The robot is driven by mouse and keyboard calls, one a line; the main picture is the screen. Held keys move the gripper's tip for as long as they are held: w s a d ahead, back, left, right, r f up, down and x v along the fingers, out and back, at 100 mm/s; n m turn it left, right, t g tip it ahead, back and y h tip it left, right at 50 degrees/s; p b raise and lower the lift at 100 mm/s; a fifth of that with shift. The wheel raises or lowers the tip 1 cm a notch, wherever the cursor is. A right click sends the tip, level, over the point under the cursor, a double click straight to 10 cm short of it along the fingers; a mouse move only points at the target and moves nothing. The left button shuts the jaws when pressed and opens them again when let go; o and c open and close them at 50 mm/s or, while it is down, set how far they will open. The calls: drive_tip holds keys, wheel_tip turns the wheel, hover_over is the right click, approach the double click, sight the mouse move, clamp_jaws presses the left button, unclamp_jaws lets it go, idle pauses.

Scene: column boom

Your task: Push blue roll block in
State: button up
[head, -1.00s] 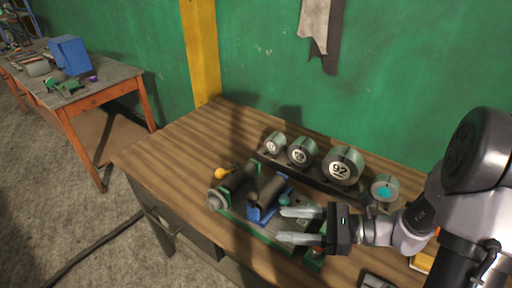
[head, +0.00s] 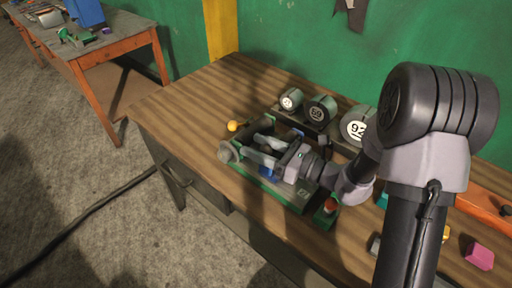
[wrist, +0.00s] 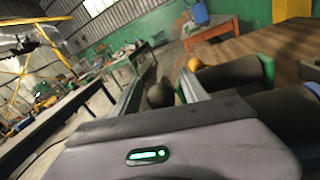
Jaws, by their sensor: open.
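The blue roll block (head: 267,173) sits on the green machine base (head: 288,192) on the wooden bench. In the head view it is mostly hidden under my gripper, with only bits of blue showing. My gripper (head: 252,145) is open and empty, its two fingers over the rollers and pointing toward the grey handwheel (head: 228,152). In the wrist view my gripper (wrist: 162,84) has a dark round knob (wrist: 160,95) between its fingers. A dark roller in a green bracket (wrist: 267,70) lies to the right. I cannot tell whether the fingers touch the block.
A yellow ball knob (head: 233,126) stands beyond the machine. Numbered cylinders stand in a rack (head: 344,147) behind it. A red button (head: 330,205) on a green box is at the front right. The bench's left end (head: 170,105) is clear.

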drive_tip(key=shift+w+a, duration=0.15)
drive_tip(key=shift+a, duration=0.1)
clamp_jaws()
idle(1.4)
